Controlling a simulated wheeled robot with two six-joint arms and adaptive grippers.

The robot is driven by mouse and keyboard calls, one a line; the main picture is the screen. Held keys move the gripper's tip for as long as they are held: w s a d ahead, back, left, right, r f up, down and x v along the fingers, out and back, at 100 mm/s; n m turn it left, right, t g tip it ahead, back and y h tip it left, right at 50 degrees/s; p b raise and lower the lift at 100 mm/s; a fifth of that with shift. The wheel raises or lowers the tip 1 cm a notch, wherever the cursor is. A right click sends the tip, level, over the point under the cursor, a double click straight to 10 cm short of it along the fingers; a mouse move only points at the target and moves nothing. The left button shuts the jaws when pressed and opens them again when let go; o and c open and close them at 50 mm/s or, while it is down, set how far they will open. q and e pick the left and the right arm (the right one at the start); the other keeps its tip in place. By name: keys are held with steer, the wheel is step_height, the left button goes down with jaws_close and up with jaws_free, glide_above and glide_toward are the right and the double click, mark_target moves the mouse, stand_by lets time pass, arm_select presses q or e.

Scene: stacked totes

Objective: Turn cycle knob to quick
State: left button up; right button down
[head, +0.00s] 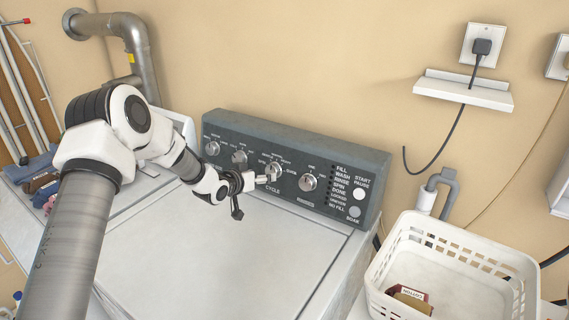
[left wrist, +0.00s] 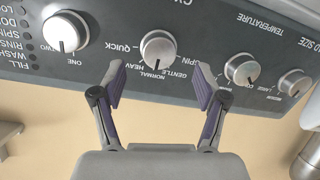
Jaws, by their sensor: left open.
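The cycle knob (head: 273,170) is a round silver dial on the dark washer control panel, above the word CYCLE. In the left wrist view, which shows the panel upside down, the cycle knob (left wrist: 158,48) has its dark pointer line toward the NORMAL label. The QUICK label (left wrist: 122,47) is just left of it there. My left gripper (head: 258,181) is at the panel in front of the knob. In the wrist view its open fingers (left wrist: 160,80) are spread on either side of the knob, with visible gaps; contact is not seen.
Other silver knobs flank it: one (head: 308,182) to the right and two to the left. A start/pause button (head: 359,194) is at the panel's right. The washer lid (head: 215,265) is clear. A white basket (head: 450,232) stands at right.

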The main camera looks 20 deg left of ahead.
mark_target(273, 171)
arm_select(q)
steer(key=shift+w+d+r+p, duration=0.1)
steer(key=shift+w+p, duration=0.55)
steer(key=x, duration=0.5)
steer(key=shift+f+p, duration=0.3)
steer(key=shift+f, duration=0.05)
steer(key=shift+s+r, duration=0.3)
steer(key=shift+s, duration=0.1)
steer(key=c, duration=1.2)
arm_select(e)
steer(key=shift+s+r, duration=0.4)
steer(key=shift+r, duration=0.2)
steer(key=shift+s+r, duration=0.35)
steer(key=shift+r, duration=0.25)
